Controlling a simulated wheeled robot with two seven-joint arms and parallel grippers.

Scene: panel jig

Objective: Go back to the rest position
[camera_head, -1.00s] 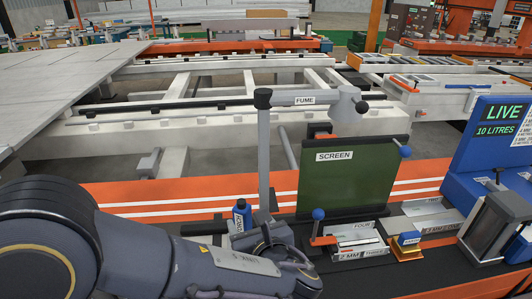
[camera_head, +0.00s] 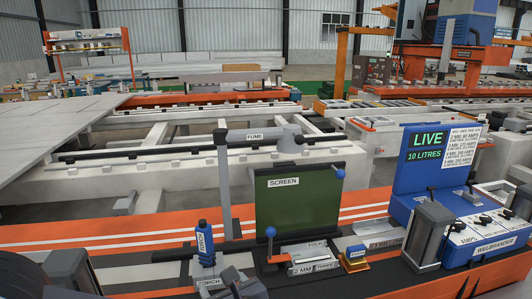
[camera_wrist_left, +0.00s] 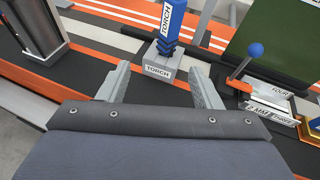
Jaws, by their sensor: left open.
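My left gripper (camera_wrist_left: 160,88) shows in the left wrist view with its two grey fingers apart and nothing between them. The blue torch (camera_head: 206,243) stands upright in its grey holder (camera_head: 209,281), both labelled TORCH. In the left wrist view the torch (camera_wrist_left: 172,22) and holder (camera_wrist_left: 157,68) are beyond the fingertips, apart from them. My dark left arm (camera_head: 25,278) shows at the lower left of the head view; the bottom edge cuts off much of it. My right gripper is not seen.
A green screen (camera_head: 300,205) stands right of the torch, below the grey fume arm (camera_head: 255,134). A blue-knobbed lever (camera_head: 271,233) and labelled metal blocks (camera_head: 310,262) are in front of it. A blue welder unit (camera_head: 430,170) stands at right.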

